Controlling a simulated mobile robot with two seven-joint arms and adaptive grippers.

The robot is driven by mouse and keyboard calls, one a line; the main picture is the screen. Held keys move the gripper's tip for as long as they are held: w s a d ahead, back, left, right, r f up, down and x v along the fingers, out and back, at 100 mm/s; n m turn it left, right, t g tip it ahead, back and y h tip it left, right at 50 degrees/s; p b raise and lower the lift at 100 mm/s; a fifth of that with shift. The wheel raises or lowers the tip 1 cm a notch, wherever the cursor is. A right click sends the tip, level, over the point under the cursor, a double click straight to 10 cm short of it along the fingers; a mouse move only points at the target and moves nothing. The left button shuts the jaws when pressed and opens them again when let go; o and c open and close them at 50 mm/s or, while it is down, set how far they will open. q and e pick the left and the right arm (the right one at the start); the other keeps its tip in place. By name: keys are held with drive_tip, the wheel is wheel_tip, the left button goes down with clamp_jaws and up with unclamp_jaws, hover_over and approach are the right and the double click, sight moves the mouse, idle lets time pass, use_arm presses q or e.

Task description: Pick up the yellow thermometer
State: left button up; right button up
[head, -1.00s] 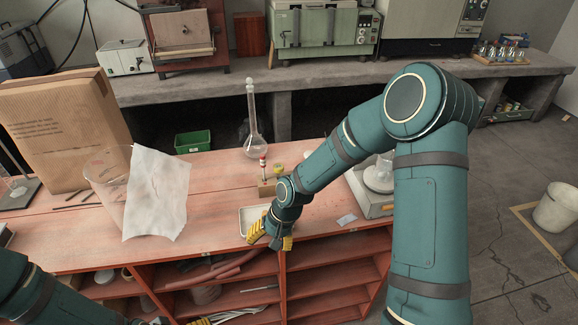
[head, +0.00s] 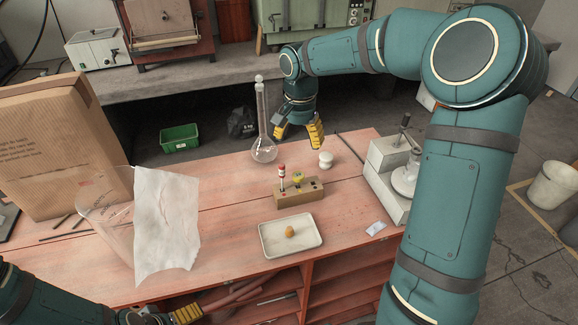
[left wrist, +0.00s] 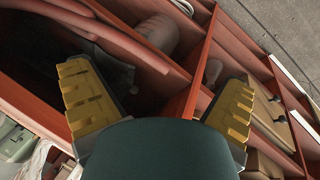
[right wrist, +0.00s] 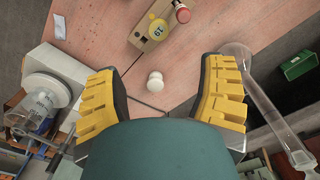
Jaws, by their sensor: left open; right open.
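The yellow thermometer (head: 298,177), with a round yellow dial head, stands in a small wooden block (head: 300,196) on the red bench. Its dial also shows at the top of the right wrist view (right wrist: 157,28); its stem is mostly hidden by the block. My right gripper (head: 299,133) is open and empty, above the bench behind the block and apart from the thermometer. My left gripper (left wrist: 158,85) is open and empty, low by the front shelves; only a yellow finger of it shows clearly at the head view's bottom edge.
A red-capped item (head: 281,174) stands in the same block, left of the thermometer. A small white knobbed object (head: 325,160) lies behind it, and a tall glass flask (head: 263,150) stands back left. A tray (head: 268,246) is in front; a balance (head: 385,170) stands right.

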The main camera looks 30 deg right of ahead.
sight(298, 175)
drive_tip(key=f, duration=0.4)
drive_tip(key=f+b, duration=0.1)
drive_tip(key=f, duration=0.3)
drive_tip(key=shift+s+f, duration=0.2)
drive_tip(key=shift+f, duration=0.15)
wheel_tip(298, 175, down, 5)
drive_tip(key=shift+b, duration=0.4)
drive_tip(key=c, duration=1)
